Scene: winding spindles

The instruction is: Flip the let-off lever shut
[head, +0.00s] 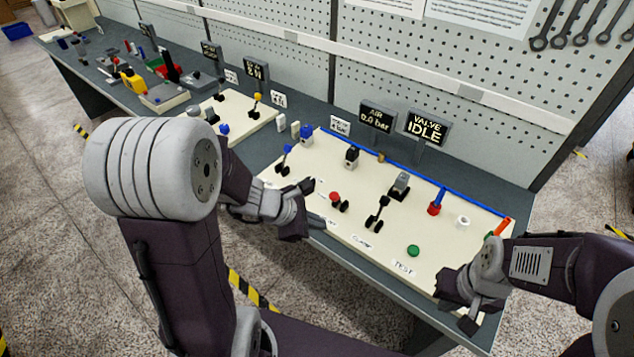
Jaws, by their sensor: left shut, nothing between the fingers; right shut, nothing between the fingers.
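Three small levers stand on the cream panel (322,262): a blue-knobbed lever (286,158) at the left, a red-knobbed lever (336,198) in the middle and a black-handled lever (378,212) to its right. The labels near them are too small or covered to tell which is the let-off lever. My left gripper (302,212) is shut and empty, over the panel's front left part, left of the red-knobbed lever and apparently apart from it. My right gripper (457,302) is shut and empty at the panel's front right corner, away from the levers.
A green button (413,250) sits near the TEST label. A blue-and-red post (437,202), a white cup (463,221) and a grey switch block (399,185) stand farther back. Signs read AIR 0.0 bar (377,114) and VALVE IDLE (427,127). A second panel (246,106) lies farther left.

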